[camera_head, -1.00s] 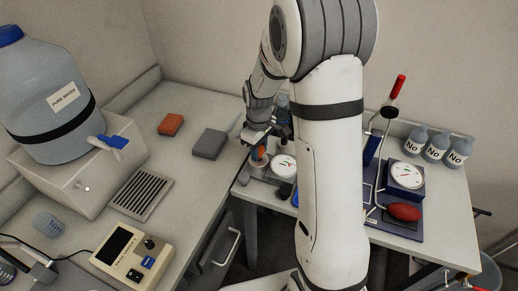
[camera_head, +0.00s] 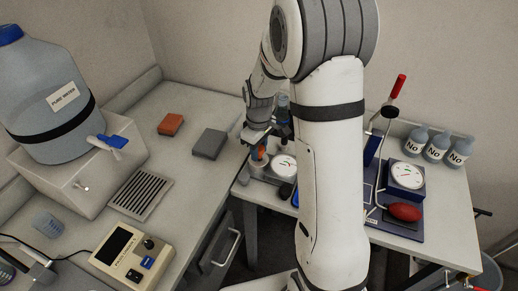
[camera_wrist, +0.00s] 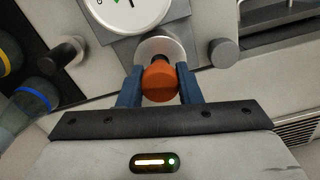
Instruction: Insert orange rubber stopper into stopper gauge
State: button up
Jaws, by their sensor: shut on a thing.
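My gripper (camera_wrist: 160,88) is shut on the orange rubber stopper (camera_wrist: 160,82), with one blue finger on each side of it. In the wrist view the stopper is in front of the round metal seat (camera_wrist: 148,49) of the stopper gauge (camera_wrist: 122,42), overlapping it. I cannot tell whether the stopper's tip is inside the gauge or only at it. The gauge's white dial (camera_wrist: 126,8) is just above the seat. In the head view my gripper (camera_head: 257,147) is over the gauge, whose dial (camera_head: 284,165) is right beside it.
Orange (camera_head: 171,124) and grey (camera_head: 209,144) blocks lie on the left bench. A second dial device (camera_head: 406,175) and a red bulb (camera_head: 404,212) stand on the right table, with several bottles (camera_head: 436,146) behind. Dark knobs (camera_wrist: 223,53) flank the seat.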

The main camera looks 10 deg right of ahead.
jog(key=shift+f+b, duration=0.65)
jog(key=shift+f, duration=0.15)
jog(key=o, duration=1)
jog(key=shift+o, duration=0.7)
jog(key=o, duration=0.4)
jog(key=shift+c, duration=0.2)
jog(key=shift+r, duration=0.1)
jog(key=shift+r+p, duration=2.55)
jog(key=shift+r, duration=1.35)
